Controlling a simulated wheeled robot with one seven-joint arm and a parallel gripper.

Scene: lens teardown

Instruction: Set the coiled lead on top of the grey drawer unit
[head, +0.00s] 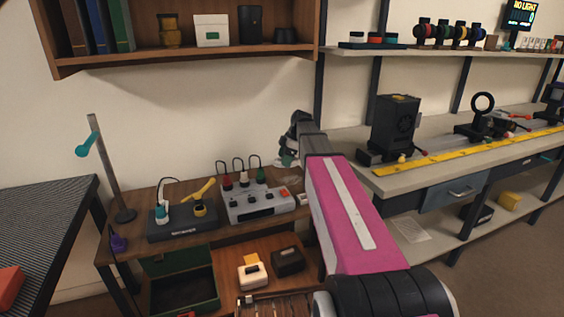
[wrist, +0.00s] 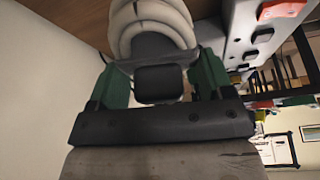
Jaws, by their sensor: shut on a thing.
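The coiled lead (wrist: 152,22) shows as thick white loops with a dark band at the top of the wrist view. My gripper (wrist: 158,84) is shut on it, with the green fingers on either side of the dark part. In the head view my gripper (head: 291,150) is at the far end of my pink arm, above the right back of the wooden bench; the lead is mostly hidden there. I cannot make out a separate grey drawer unit. A blue-grey drawer (head: 452,194) with a handle hangs under the right bench.
A grey box with an orange switch (head: 258,207) and upright plugs stands close below my gripper; it also shows in the wrist view (wrist: 243,42). A black power strip (head: 182,226) is left of it. A wall shelf (head: 190,55) hangs above. The right bench carries optics.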

